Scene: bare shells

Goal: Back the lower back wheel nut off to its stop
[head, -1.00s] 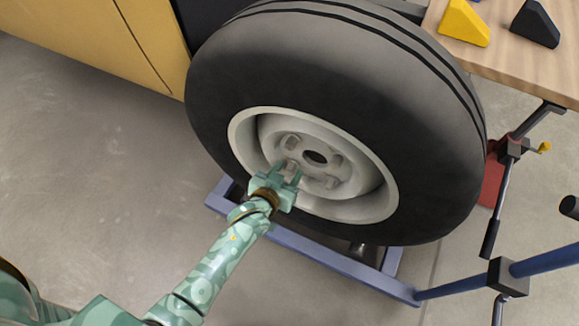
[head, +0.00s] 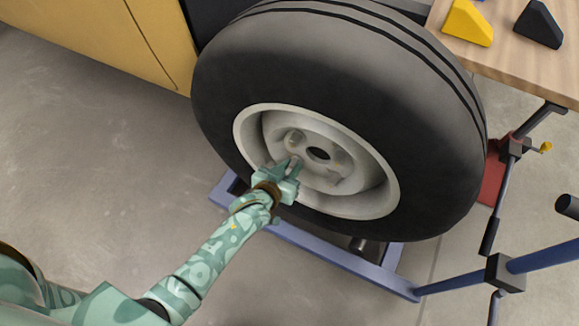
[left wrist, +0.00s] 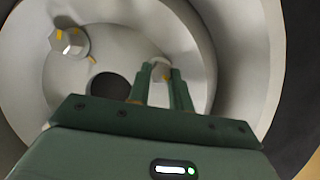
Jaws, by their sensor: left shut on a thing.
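The wheel (head: 345,90) stands upright with its pale rim (head: 375,200) facing me. Its hub has a dark centre hole (head: 318,153) with wheel nuts around it. My left gripper (head: 293,166) reaches into the rim from the lower left and covers the nut at the hub's lower left. In the left wrist view, the fingers are shut on a wheel nut (left wrist: 160,71), one on each side of it. Another wheel nut (left wrist: 72,42) with yellow marks is to the left and free. My right gripper is not in view.
A blue frame (head: 330,255) lies under the wheel. A yellow panel (head: 100,35) stands at upper left. A wooden table (head: 500,60) with a yellow block (head: 467,24) and a black block (head: 538,25) is at upper right. Grey floor at left is clear.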

